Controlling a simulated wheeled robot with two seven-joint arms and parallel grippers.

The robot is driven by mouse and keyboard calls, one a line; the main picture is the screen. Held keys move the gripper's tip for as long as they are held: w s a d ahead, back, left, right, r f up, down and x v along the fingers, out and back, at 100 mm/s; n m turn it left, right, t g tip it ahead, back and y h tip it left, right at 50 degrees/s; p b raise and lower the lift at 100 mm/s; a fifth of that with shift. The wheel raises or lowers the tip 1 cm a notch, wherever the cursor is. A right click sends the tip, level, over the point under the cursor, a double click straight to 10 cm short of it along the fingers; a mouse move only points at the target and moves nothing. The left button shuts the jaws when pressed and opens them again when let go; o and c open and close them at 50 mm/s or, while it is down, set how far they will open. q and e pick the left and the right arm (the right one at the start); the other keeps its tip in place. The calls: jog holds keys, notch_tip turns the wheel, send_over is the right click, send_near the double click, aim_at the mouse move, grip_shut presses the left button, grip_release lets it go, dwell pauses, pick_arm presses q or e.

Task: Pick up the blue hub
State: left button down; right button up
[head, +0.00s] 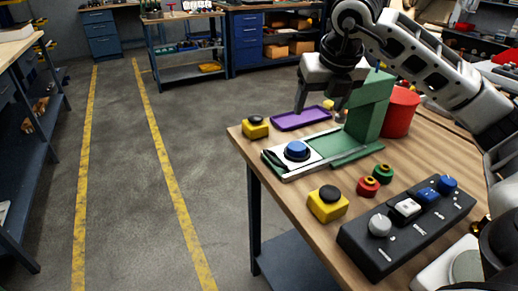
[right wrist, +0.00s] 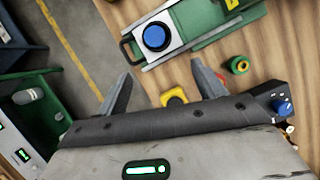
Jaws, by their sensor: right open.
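The blue hub (head: 297,149) is a round blue piece with a dark rim. It sits on a white plate at the left end of a green press fixture (head: 370,108) on the wooden bench. It also shows in the right wrist view (right wrist: 155,37), beyond the fingertips. My right gripper (head: 320,106) is open and empty, above the bench and behind the hub in the head view. Its two fingers also show in the right wrist view (right wrist: 163,83), apart from the hub. My left gripper is not in view.
A yellow button box (head: 255,128) and another yellow box (head: 328,205) flank the fixture. A purple tray (head: 300,119), a red bin (head: 401,112), red and green rings (head: 368,187) and a black control box (head: 405,228) share the bench. The floor on the left is open.

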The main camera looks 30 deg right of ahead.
send_near(297, 145)
notch_tip(297, 145, down, 3)
jog(key=shift+w+d, duration=0.15)
jog(key=shift+w, duration=0.05)
jog(key=shift+w+p+x, duration=0.1)
jog(key=shift+p+x, duration=0.4)
jog(key=shift+x, duration=0.85)
jog(key=shift+w+p+x, duration=0.15)
jog(key=shift+p+x, duration=0.3)
jog(key=shift+x, duration=0.85)
jog(key=shift+r, duration=0.15)
jog(key=c, duration=1.3)
